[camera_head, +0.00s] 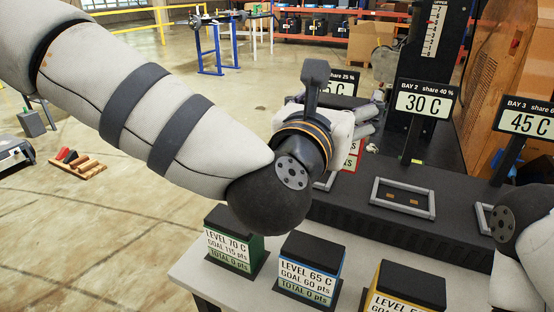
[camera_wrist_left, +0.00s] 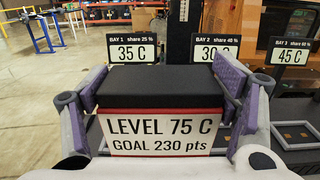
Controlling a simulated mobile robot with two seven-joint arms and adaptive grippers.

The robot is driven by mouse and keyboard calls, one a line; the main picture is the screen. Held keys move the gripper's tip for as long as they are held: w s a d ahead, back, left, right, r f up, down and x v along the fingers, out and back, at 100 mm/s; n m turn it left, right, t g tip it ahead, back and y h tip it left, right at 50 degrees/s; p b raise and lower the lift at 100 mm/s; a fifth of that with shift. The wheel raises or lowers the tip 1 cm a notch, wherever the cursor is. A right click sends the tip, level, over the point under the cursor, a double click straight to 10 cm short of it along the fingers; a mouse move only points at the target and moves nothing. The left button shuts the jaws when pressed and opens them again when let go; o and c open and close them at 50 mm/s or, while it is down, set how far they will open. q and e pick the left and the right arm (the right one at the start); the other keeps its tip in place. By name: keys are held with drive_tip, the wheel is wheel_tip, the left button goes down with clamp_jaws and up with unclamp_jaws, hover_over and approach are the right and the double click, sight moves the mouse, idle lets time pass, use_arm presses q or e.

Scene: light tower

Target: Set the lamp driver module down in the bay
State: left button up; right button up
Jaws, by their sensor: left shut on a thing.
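My left gripper (camera_head: 362,122) is shut on a lamp driver module (camera_wrist_left: 160,90), with a purple-padded finger at each side. The module has a black top, red trim and a white label reading LEVEL 75 C, GOAL 230 pts. In the head view my wrist hides most of it; only a red-edged label part (camera_head: 353,157) shows. It is near the bay 1 frame (camera_head: 326,183), which is mostly hidden; I cannot tell whether it touches the rack. The bay 2 frame (camera_head: 375,193) is empty. The bay 3 frame (camera_head: 481,217) is partly covered by my right arm. My right gripper is out of view.
Green (camera_head: 234,240), blue (camera_head: 311,268) and yellow (camera_head: 405,290) modules stand on the pale table in front of the black rack (camera_head: 350,214). Signs for bay 1 (camera_wrist_left: 132,48), bay 2 (camera_head: 425,100) and bay 3 (camera_head: 527,120) rise behind the frames.

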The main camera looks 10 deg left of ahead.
use_arm(q)
drive_tip(key=shift+w+a+f, duration=0.1)
drive_tip(key=shift+w+a, duration=0.1)
drive_tip(key=shift+w, duration=0.4)
drive_tip(key=w+a+f+b, duration=0.1)
drive_tip(key=w+f, duration=0.3)
drive_tip(key=w+a+f, duration=0.1)
drive_tip(key=w+f, duration=0.3)
drive_tip(key=w+a+f+b, duration=0.1)
drive_tip(key=w+f, duration=0.3)
drive_tip(key=f, duration=0.1)
drive_tip(key=shift+w+b, duration=0.25)
drive_tip(key=shift+b, duration=0.05)
drive_tip(key=o, duration=1.7)
drive_tip(key=shift+c, duration=0.2)
drive_tip(key=shift+o, duration=0.2)
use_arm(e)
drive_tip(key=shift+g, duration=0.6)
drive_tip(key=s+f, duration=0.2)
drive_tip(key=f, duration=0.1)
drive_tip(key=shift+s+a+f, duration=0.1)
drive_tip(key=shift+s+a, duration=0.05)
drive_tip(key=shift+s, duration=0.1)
